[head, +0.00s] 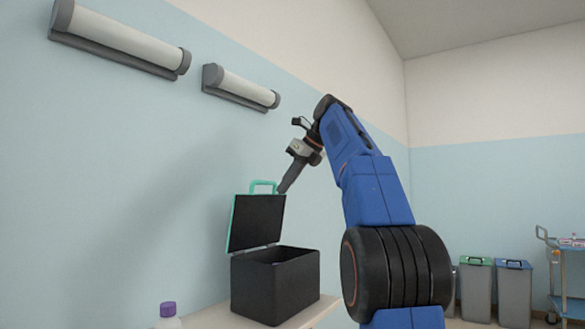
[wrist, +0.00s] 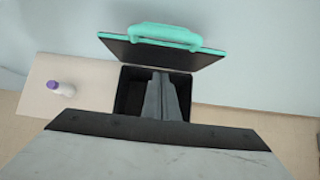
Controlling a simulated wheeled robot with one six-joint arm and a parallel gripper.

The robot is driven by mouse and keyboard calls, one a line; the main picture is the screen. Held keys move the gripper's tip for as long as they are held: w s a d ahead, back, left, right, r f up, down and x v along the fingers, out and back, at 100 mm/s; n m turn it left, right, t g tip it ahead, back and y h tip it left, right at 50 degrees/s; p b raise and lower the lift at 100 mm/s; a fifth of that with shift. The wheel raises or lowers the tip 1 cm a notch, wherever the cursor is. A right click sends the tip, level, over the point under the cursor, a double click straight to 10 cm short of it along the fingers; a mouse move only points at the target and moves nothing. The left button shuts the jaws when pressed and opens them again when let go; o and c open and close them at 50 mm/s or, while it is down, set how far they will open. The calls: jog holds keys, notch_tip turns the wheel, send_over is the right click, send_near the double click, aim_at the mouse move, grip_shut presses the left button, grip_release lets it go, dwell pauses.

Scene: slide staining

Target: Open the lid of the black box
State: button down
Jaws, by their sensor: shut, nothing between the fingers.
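The black box (head: 275,287) stands on a light table in the head view, and its dark inside (wrist: 131,92) shows in the wrist view. Its lid (head: 257,222) is raised up from the back edge, standing nearly upright and leaning a little. The lid has a teal edge and a teal handle (head: 263,186), which also shows in the wrist view (wrist: 165,33). My gripper (head: 283,190) is shut and empty, with its tips beside the lid's upper right corner. In the wrist view my gripper's fingers (wrist: 162,78) appear over the box opening.
A white bottle with a purple cap (head: 167,313) stands on the table (head: 207,318) left of the box. The wall is close behind. Bins (head: 475,290) and a blue cart (head: 566,275) stand far right.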

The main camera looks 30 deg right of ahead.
jog(key=shift+s+d+r, duration=0.15)
jog(key=shift+s+r, duration=0.25)
jog(key=shift+r, duration=0.5)
jog(key=shift+s+d+r, duration=0.1)
jog(key=shift+s+r, duration=0.25)
jog(key=shift+r, duration=0.5)
jog(key=shift+s+d+r, duration=0.15)
jog(key=shift+s+r, duration=0.25)
jog(key=shift+r, duration=0.5)
jog(key=s+a+f+n+g, duration=0.1)
jog(key=s+a+f+n, duration=0.2)
jog(key=a+f+n, duration=0.3)
jog(key=s+a+f+n+h, duration=0.1)
jog(key=s+a+f+n, duration=0.3)
jog(key=f, duration=0.4)
jog(key=s+a+f+n+g, duration=0.1)
jog(key=s+a+f+n, duration=0.2)
jog(key=a+f+n, duration=0.3)
jog(key=s+a+f+n, duration=0.1)
jog(key=s+f+n, duration=0.4)
jog(key=f, duration=0.7)
jog(key=s+a+f+n+h, duration=0.1)
jog(key=s+f+n, duration=0.4)
jog(key=s+f, duration=0.5)
jog(key=s+a+f+n, duration=0.3)
jog(key=s+f+n, duration=0.3)
jog(key=f, duration=1)
jog(key=shift+s+f+g+h, duration=0.2)
jog(key=shift+s+g+h, duration=0.2)
jog(key=shift+s, duration=0.4)
